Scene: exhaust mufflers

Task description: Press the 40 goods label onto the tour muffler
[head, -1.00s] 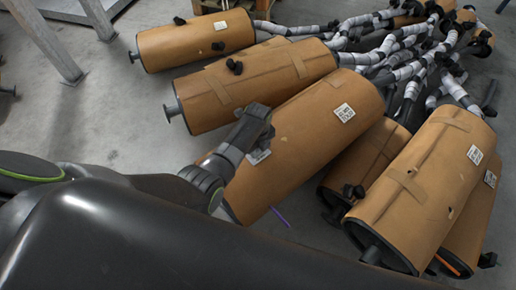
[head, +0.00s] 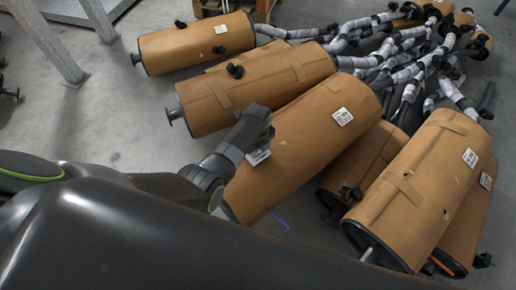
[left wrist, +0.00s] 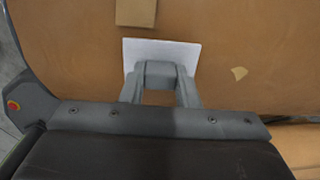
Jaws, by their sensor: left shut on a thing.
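My left gripper (head: 262,142) is shut on a white label (head: 258,157), over the near half of a brown wrapped muffler (head: 305,140). In the left wrist view the white label (left wrist: 190,52) lies flat-looking against the brown surface (left wrist: 240,30), with the closed fingers (left wrist: 160,75) over its near edge. I cannot tell whether the label touches the muffler. This muffler bears another printed white label (head: 342,116) near its far end. The print is too small to read, so I cannot confirm which is the tour muffler. My right gripper is not in view.
Other brown mufflers lie at the left (head: 195,43), behind (head: 245,90) and at the right (head: 420,190). Wrapped grey pipes (head: 400,50) crowd the back right. A thin purple strip (head: 279,217) shows near the muffler's lower edge.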

